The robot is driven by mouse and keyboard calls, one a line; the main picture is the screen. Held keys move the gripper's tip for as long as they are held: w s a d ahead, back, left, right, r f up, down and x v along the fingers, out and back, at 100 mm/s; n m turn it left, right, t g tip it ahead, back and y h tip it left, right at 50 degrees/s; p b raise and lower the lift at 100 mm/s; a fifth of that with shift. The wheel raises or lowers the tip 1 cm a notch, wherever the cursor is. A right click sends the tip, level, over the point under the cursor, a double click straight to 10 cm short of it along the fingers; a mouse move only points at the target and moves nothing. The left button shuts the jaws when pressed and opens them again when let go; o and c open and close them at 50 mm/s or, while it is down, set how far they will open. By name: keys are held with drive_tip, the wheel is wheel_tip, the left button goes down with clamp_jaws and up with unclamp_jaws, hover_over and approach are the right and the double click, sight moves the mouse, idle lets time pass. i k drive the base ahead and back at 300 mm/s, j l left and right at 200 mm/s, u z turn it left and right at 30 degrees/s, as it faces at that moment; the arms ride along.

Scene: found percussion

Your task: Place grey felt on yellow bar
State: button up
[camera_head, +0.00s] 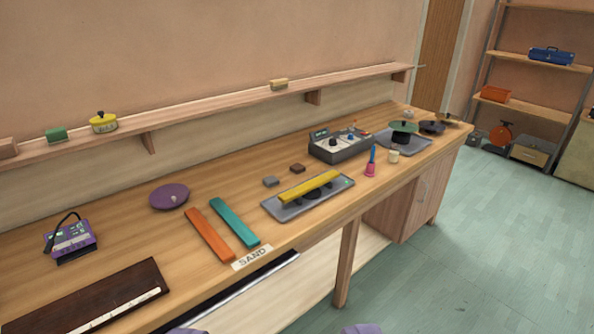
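The grey felt (271,181) is a small flat grey block lying on the wooden bench, just left of the yellow bar. The yellow bar (310,186) lies lengthwise above a grey tray (341,188), on dark supports partly hidden beneath it. Nothing rests on top of the bar. Only two pale purple tips of my gripper (273,329) show at the bottom edge, wide apart, with nothing visible between them. They are in front of the bench and far from the felt and bar.
A brown block (297,168) lies close behind the felt. Orange (209,235) and teal (234,222) bars lie to the left, near a purple disc (169,197). A grey mixer box (340,144) stands behind the tray; a pink-handled tool (371,164) stands to its right.

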sight(311, 183)
drive_tip(key=i+l, duration=0.2)
drive_tip(key=i, duration=0.3)
drive_tip(key=i+l+u, duration=0.1)
drive_tip(key=i, duration=0.4)
drive_tip(key=i+l+u, duration=0.1)
drive_tip(key=i+l, duration=0.25)
drive_tip(key=i, duration=0.1)
